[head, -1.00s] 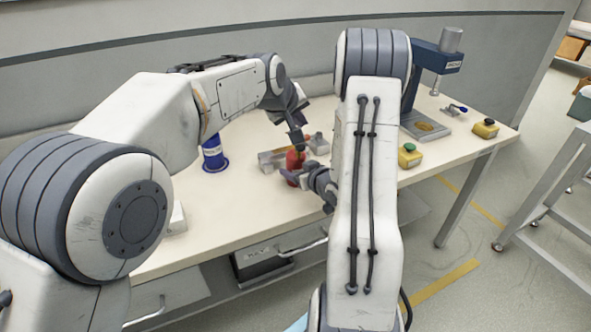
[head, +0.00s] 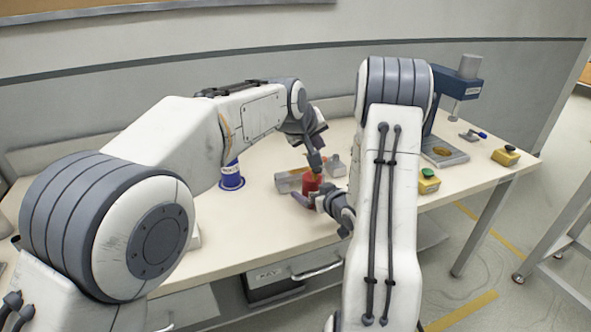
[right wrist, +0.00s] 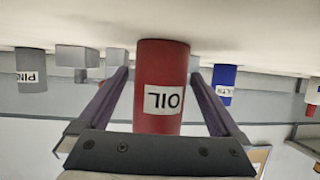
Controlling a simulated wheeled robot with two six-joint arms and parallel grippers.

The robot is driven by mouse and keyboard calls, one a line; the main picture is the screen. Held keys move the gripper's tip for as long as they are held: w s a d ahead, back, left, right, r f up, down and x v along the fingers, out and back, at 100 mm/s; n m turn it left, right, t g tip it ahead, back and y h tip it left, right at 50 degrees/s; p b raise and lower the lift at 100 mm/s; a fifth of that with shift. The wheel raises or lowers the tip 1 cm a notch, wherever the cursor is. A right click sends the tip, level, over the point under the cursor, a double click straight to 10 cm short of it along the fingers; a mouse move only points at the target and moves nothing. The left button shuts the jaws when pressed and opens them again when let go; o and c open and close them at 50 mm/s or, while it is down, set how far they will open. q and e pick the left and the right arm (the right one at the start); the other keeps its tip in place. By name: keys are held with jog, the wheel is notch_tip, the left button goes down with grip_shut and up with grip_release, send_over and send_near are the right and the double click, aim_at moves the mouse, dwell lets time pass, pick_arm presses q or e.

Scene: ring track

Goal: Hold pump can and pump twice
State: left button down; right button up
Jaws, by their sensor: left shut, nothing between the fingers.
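The red can (head: 311,184) stands on the table; its "OIL" label shows upside down in the right wrist view (right wrist: 160,115). My right gripper (head: 318,200) reaches in low from the right, with its fingers on both sides of the can. My left gripper (head: 316,166) is shut and empty, pointing down just above the can's top. It hides most of the pump, so I cannot tell whether it touches it.
A blue can (head: 232,178) stands to the left. Grey metal blocks (head: 289,181) lie behind the red can. A green-button box (head: 428,182), a blue press (head: 450,90) and another yellow box (head: 506,156) stand to the right. The front table is mostly clear.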

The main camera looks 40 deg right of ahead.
notch_tip(320, 180, up, 10)
dwell(0.5)
